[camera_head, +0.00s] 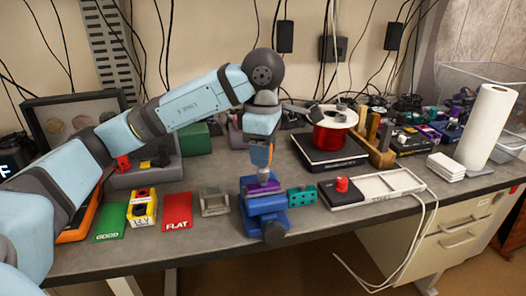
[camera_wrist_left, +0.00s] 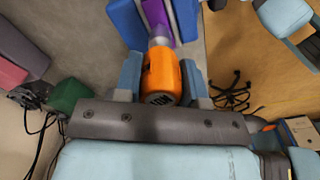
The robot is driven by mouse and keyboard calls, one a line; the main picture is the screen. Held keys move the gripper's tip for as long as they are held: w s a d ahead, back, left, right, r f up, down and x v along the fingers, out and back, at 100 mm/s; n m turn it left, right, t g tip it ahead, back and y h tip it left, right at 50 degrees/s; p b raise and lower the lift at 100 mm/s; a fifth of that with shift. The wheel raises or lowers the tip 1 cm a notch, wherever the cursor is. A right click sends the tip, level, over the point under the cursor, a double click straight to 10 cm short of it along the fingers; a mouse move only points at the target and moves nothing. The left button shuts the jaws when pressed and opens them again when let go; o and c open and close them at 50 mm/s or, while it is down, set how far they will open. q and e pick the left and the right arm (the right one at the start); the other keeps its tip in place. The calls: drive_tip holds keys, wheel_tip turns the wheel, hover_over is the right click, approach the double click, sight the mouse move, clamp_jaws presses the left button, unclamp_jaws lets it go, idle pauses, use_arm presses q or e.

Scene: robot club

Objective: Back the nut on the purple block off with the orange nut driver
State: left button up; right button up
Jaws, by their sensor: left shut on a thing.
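The orange nut driver (camera_wrist_left: 162,78) is held between the two fingers of my left gripper (camera_wrist_left: 163,82). It also shows in the head view (camera_head: 261,155), upright above the vise, with my left gripper (camera_head: 262,146) around it. Its grey metal shaft (camera_wrist_left: 160,37) points at the purple block (camera_wrist_left: 156,10). The purple block (camera_head: 263,188) sits between the jaws of the blue vise (camera_head: 266,212). The nut is hidden by the driver's tip, so I cannot tell whether the socket is seated on it. My right gripper does not show.
A teal block with holes (camera_head: 301,196) stands right of the vise. A grey fixture (camera_head: 213,201), red FLAT card (camera_head: 177,212), yellow box (camera_head: 142,207) and green GOOD card (camera_head: 109,228) lie left. A red-buttoned box (camera_head: 342,190) and white power strip (camera_head: 385,184) lie right.

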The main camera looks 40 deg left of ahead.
use_arm(q)
drive_tip(key=shift+r+p, duration=1.7)
drive_tip(key=shift+r, duration=1)
